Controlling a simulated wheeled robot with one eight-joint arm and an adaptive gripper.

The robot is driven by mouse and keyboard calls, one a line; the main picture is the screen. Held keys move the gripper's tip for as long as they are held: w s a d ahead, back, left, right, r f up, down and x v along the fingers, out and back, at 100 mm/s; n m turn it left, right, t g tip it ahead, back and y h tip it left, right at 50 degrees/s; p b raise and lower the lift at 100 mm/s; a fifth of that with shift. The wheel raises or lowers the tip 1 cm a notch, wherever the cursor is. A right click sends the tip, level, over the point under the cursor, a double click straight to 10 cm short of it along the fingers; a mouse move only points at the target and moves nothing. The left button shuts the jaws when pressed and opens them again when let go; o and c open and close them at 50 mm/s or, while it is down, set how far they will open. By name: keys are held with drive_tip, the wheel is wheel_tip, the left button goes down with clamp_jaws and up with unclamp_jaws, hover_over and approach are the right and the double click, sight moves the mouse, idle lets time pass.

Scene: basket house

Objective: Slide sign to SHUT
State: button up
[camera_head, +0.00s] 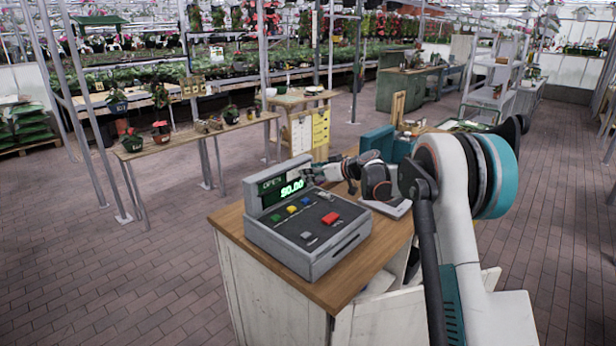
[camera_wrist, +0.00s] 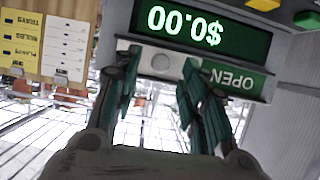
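The sign is a strip along the cash register's display; its green part reads OPEN (camera_wrist: 238,79), upside down in the wrist view, and OPEN also shows in the head view (camera_head: 272,184). Beside it is a pale grey sliding cover (camera_wrist: 161,62) with a round knob. No SHUT word shows. My gripper (camera_wrist: 160,72) is open, its two teal fingers apart on either side of the knob. I cannot tell whether either finger touches the cover. In the head view my gripper (camera_head: 312,173) is at the right end of the display, small and partly unclear.
The grey cash register (camera_head: 300,255) with coloured buttons stands on a wooden counter (camera_head: 235,222). Its display (camera_wrist: 185,24) reads $0.00. A teal box (camera_head: 377,140) stands behind my arm. Plant tables lie beyond, and brick floor is open to the left.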

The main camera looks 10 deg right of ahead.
drive_tip(key=shift+x, duration=1.3)
drive_tip(key=shift+c, duration=0.5)
clamp_jaws()
drive_tip(key=s+a, duration=0.2)
drive_tip(key=a, duration=0.1)
drive_tip(key=s+a, duration=0.5)
drive_tip(key=a, duration=0.2)
drive_tip(key=shift+s, duration=0.15)
drive_tip(key=shift+o, duration=0.5)
unclamp_jaws()
drive_tip(key=shift+a+r, duration=0.1)
drive_tip(key=shift+a, duration=0.1)
drive_tip(key=shift+d, duration=0.1)
drive_tip(key=shift+s, duration=0.1)
